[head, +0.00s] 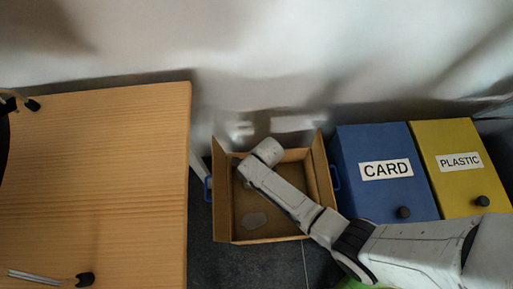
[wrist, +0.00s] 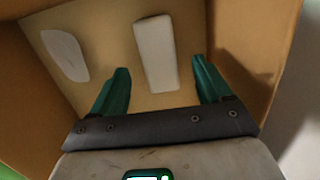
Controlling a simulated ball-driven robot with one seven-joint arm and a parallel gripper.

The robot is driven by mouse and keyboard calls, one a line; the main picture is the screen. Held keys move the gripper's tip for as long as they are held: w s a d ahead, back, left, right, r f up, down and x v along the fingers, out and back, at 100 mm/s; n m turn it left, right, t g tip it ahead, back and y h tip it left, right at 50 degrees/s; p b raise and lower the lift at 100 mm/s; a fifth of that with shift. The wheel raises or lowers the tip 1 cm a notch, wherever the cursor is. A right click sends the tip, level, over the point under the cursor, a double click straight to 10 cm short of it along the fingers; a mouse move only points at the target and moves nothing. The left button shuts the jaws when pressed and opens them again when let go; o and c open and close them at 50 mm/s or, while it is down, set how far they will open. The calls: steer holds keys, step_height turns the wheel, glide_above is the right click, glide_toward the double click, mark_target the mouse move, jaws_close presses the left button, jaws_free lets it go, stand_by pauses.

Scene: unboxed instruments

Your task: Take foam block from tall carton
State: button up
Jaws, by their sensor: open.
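The tall carton (head: 222,226) stands open on the floor in the head view, with my arm reaching down into it. In the wrist view its brown inner wall (wrist: 250,40) surrounds my gripper (wrist: 160,90). My gripper is open, with two green fingers set apart. A white oblong foam block (wrist: 156,54) lies on the carton bottom, ahead of and between the fingers, with nothing gripped. My arm hides the block in the head view.
A flat pale rounded patch or piece (wrist: 66,54) lies left of the block; a greyish patch (head: 254,221) shows on the carton bottom. A blue CARD bin (head: 370,200) and yellow PLASTIC bin (head: 455,188) stand right. A wooden table (head: 100,180) is left.

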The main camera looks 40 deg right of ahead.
steer(key=f+b, duration=0.2)
steer(key=f, duration=0.1)
steer(key=f+b, duration=0.1)
steer(key=f, duration=0.1)
steer(key=shift+w+a+f+b, duration=0.1)
steer(key=shift+a+b, duration=0.2)
steer(key=shift+a, duration=0.05)
steer(key=shift+c, duration=0.3)
steer(key=c, duration=1)
steer(key=shift+o, duration=0.2)
steer(key=shift+r, duration=0.2)
